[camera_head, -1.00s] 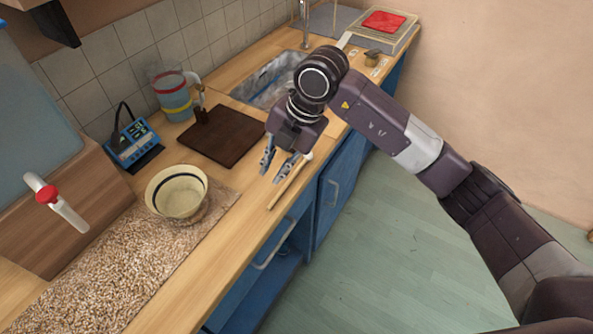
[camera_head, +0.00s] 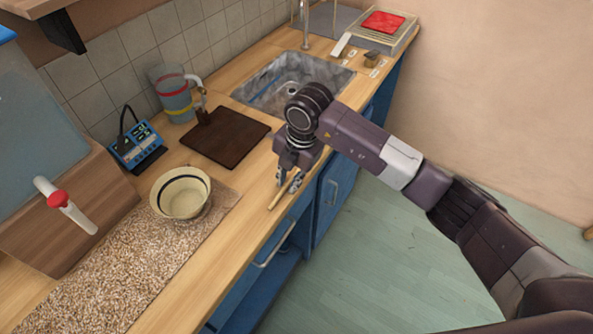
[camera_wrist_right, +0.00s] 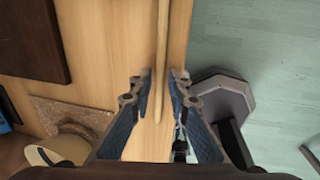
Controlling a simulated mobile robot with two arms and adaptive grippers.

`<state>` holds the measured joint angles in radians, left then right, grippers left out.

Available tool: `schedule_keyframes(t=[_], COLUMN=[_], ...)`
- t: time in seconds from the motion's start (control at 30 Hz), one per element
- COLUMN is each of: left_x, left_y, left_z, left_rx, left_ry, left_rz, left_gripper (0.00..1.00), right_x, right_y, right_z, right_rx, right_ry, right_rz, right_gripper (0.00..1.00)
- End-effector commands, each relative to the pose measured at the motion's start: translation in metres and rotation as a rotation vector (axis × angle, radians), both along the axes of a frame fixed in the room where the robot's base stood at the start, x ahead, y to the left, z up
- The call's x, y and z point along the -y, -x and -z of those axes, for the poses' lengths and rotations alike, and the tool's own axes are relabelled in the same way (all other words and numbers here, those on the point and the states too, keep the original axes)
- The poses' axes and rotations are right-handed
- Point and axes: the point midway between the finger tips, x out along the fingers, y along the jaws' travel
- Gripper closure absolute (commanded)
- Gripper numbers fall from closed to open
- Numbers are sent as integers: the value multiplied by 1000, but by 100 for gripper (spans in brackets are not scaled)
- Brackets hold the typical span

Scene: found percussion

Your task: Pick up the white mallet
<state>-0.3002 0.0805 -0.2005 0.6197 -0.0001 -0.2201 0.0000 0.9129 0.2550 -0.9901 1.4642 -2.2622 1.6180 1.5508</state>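The mallet shows as a thin pale wooden stick (camera_head: 274,203) at the front edge of the wooden counter. Its head is hidden behind my right gripper in the head view. In the right wrist view the stick (camera_wrist_right: 163,40) runs lengthwise between the two fingers. My right gripper (camera_head: 288,184) is low over the counter edge, with its fingers on either side of the stick. In the right wrist view the gripper (camera_wrist_right: 162,78) is open, with a gap on each side of the stick. My left gripper is not in view.
A cream bowl (camera_head: 182,194) stands on a speckled mat (camera_head: 115,275). A dark board (camera_head: 230,140), a blue device (camera_head: 138,147) and a banded jug (camera_head: 173,95) are farther back. The sink (camera_head: 270,90) lies beyond my gripper. Open floor (camera_head: 385,260) is right of the counter.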

Motion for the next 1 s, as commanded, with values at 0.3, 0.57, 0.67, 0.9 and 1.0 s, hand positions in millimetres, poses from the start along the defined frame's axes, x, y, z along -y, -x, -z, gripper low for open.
schedule_keyframes(t=[0.3,0.57,0.67,0.9,1.0], left_x=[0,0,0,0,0], left_y=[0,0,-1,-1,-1], left_z=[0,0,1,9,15], left_rx=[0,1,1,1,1], left_ry=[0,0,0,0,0], left_rz=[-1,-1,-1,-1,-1], left_gripper=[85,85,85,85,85], right_x=[0,0,0,-1,-1], right_y=[0,0,0,-1,-1], right_z=[0,-1,-5,-35,-60], right_rx=[0,0,1,5,7], right_ry=[-1,-1,-3,-3,-2], right_rz=[0,0,-1,-2,-2], right_gripper=[100,100,100,100,100])
